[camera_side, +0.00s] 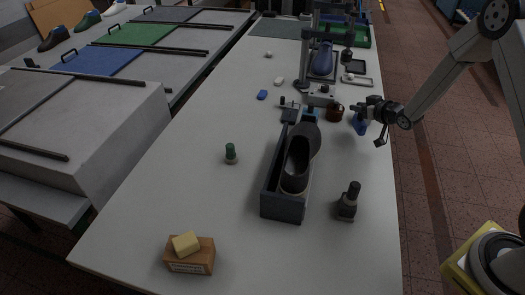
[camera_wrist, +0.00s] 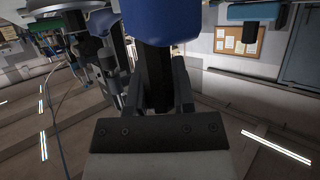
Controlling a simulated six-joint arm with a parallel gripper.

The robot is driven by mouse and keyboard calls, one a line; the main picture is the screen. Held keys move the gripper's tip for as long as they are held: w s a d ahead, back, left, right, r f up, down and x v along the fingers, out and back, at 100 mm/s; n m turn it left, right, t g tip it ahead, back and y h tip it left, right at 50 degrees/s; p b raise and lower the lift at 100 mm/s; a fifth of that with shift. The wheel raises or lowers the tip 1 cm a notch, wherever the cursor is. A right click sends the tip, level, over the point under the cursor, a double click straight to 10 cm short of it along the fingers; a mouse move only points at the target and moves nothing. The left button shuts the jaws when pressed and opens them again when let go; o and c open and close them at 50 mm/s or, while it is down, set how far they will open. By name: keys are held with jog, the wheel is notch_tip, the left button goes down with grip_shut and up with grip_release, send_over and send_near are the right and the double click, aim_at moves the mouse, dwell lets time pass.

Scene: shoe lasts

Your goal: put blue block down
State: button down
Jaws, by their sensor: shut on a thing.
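My gripper (camera_side: 361,112) is at the right edge of the white table, shut on the blue block (camera_side: 360,126). The block hangs below the jaws beside the brown mug (camera_side: 335,112); I cannot tell its exact height above the table. In the wrist view the blue block (camera_wrist: 160,22) is at the top middle, beyond the dark fingers (camera_wrist: 157,80), and its far end is cut off by the frame.
A grey box (camera_side: 284,207) with a dark boot-shaped last stands mid-table. A press (camera_side: 325,45) is behind. The left of the table is mostly clear.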

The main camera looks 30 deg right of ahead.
aim_at(357, 117)
jog(key=shift+f, duration=1.4)
jog(key=shift+f, duration=0.15)
jog(key=shift+c, duration=2.3)
grip_release()
jog(key=shift+s+r, duration=0.15)
jog(key=shift+r, duration=0.05)
jog(key=v, duration=1.1)
jog(key=shift+s+r, duration=0.2)
jog(key=shift+s, duration=0.15)
jog(key=shift+a, duration=0.1)
